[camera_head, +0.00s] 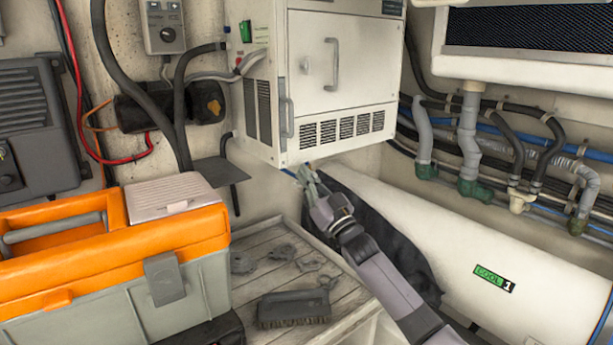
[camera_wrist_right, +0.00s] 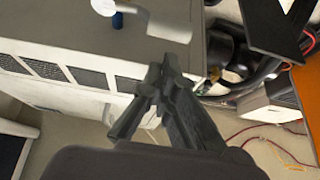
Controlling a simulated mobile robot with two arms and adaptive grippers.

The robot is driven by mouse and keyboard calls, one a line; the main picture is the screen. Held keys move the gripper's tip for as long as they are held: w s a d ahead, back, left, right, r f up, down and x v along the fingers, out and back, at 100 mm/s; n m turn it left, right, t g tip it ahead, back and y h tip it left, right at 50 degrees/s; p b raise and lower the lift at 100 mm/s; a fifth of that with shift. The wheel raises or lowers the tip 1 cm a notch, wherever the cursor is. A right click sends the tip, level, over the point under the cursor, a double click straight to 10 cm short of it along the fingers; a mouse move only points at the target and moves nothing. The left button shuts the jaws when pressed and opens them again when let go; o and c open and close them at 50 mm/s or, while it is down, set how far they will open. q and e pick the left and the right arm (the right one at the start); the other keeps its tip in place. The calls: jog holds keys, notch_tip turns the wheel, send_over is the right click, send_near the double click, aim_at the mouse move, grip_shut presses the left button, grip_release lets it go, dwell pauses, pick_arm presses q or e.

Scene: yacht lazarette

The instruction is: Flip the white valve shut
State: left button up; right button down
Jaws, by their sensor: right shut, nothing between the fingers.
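The white valve shows in the right wrist view as a white lever (camera_wrist_right: 150,18) with a rounded end and a broad flat paddle. It lies against the grey underside of the white cabinet (camera_head: 340,60), beside a short blue stub (camera_wrist_right: 117,20). In the head view I cannot make out the lever; only a bit of blue shows by the cabinet's bottom edge. My right gripper (camera_head: 307,178) is just below that edge. It is shut and empty, and its fingertips (camera_wrist_right: 163,75) appear close to the paddle, with a gap in the picture. My left gripper is not in view.
An orange and grey toolbox (camera_head: 110,255) stands at left on a slatted wooden surface, with a brush (camera_head: 293,308) beside it. A white cylinder marked COOL 1 (camera_head: 500,260) lies at right. Hoses and pipes (camera_head: 470,140) run along the back wall.

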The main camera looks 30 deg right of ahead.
jog(key=shift+w+f+y, duration=0.15)
jog(key=shift+f+y, duration=0.15)
jog(key=shift+f, duration=0.3)
jog(key=shift+f+n, duration=0.1)
jog(key=shift+n, duration=0.2)
jog(key=shift+a+f+n+y+b, duration=0.1)
jog(key=shift+n+y+b, duration=0.3)
